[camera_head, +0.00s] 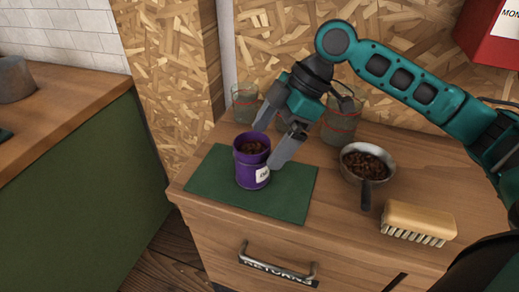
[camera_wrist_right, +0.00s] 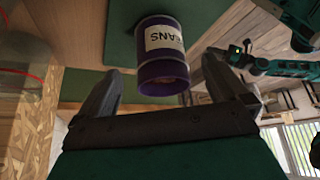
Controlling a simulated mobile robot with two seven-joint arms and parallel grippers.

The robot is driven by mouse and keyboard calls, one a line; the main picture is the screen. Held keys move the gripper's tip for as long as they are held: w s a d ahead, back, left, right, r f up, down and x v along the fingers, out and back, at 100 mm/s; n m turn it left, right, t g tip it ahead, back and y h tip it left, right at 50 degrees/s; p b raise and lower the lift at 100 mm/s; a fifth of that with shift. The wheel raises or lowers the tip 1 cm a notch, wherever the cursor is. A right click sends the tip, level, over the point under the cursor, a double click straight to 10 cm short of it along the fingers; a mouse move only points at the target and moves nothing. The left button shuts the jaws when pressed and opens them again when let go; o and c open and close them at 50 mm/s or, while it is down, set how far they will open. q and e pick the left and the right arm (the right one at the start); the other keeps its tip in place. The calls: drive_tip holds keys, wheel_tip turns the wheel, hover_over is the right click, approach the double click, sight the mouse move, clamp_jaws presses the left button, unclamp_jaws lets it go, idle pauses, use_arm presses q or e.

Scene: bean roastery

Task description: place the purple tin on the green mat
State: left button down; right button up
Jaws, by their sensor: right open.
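The purple tin (camera_head: 252,170) stands upright on the green mat (camera_head: 215,180), with dark beans inside and a white label. My right gripper (camera_head: 268,146) is open, its fingers pointing down at the tin from the upper right. In the right wrist view the tin (camera_wrist_right: 162,50) appears upside down, centred just beyond the gap between the open fingertips (camera_wrist_right: 165,80), with space on both sides. The mat (camera_wrist_right: 205,15) shows behind it. My left gripper is not seen in the head view; a teal arm at the wrist view's right ends in a small dark part (camera_wrist_right: 240,58).
A metal pan of beans (camera_head: 367,163) and a wooden brush (camera_head: 418,222) lie right of the mat. Glass jars (camera_head: 245,103) stand behind, near the chipboard wall. A drawer handle (camera_head: 278,265) is on the cabinet front. The mat's right part is bare.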

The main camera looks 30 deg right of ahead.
drive_tip(key=v, duration=0.6)
drive_tip(key=shift+r+p, duration=0.2)
drive_tip(key=shift+p, duration=0.15)
drive_tip(key=shift+d, duration=0.1)
